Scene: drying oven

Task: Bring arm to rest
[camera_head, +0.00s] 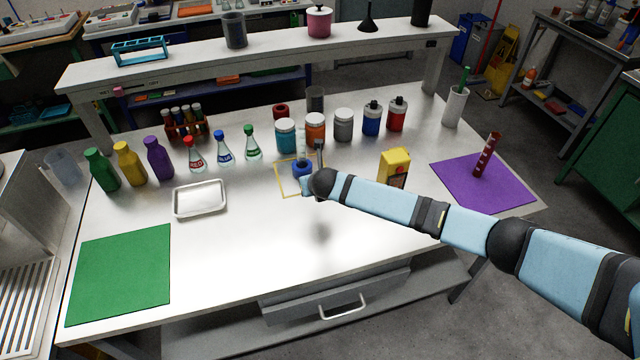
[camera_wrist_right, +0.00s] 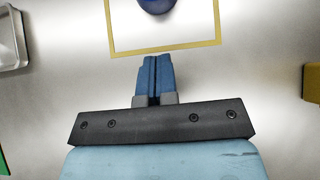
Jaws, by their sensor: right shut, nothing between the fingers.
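My right arm (camera_head: 386,199) comes in from the right and ends over the middle of the white bench (camera_head: 240,280). My right gripper (camera_wrist_right: 154,62) is shut and empty in the right wrist view, with its two blue fingers together. The fingertips point toward a yellow square outline (camera_wrist_right: 165,50) on the bench. A blue round thing (camera_wrist_right: 156,5) lies inside that outline, apart from the fingers. In the head view the blue thing (camera_head: 301,167) is just behind the wrist, and the fingers cannot be made out. My left gripper is not in view.
Behind the wrist stand several lidded jars, including an orange one (camera_head: 315,128). A yellow box (camera_head: 394,166) stands close behind the forearm. A metal tray (camera_head: 200,198) and green mat (camera_head: 120,273) lie left. A purple mat (camera_head: 480,185) lies right. The bench's front middle is clear.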

